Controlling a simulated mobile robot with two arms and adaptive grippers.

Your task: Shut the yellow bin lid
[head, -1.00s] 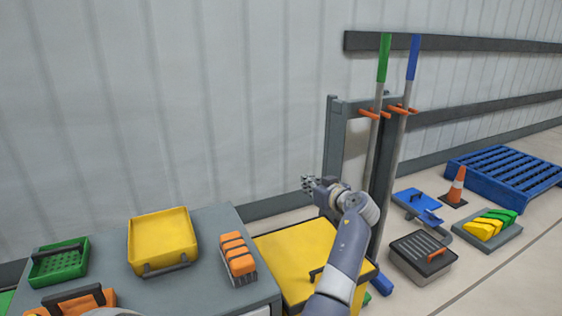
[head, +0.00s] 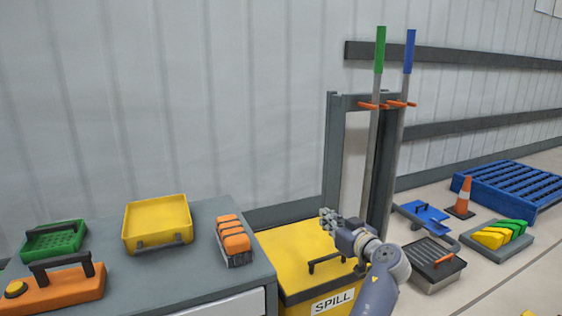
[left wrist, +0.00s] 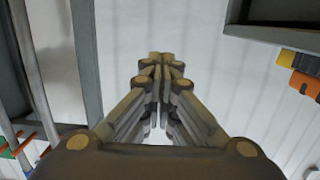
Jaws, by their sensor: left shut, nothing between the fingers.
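The yellow bin stands on the floor right of the grey bench, its SPILL label (head: 332,301) facing front. Its yellow lid (head: 290,250) lies about flat over the top, with a dark handle (head: 325,262) near the front; no gap shows, but my arm hides the right side. My left gripper (head: 327,217) is shut and empty, above the lid's back right part and pointing toward the wall. Its closed fingers (left wrist: 160,62) show in the left wrist view, with nothing between them. My right gripper is not in view.
The grey bench (head: 190,270) holds a yellow tray (head: 157,222), a green basket (head: 55,242), an orange toolbox (head: 60,290) and an orange brush (head: 233,240). A rack with green (head: 380,50) and blue (head: 410,52) handles stands behind. A grey bin (head: 435,265) is right.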

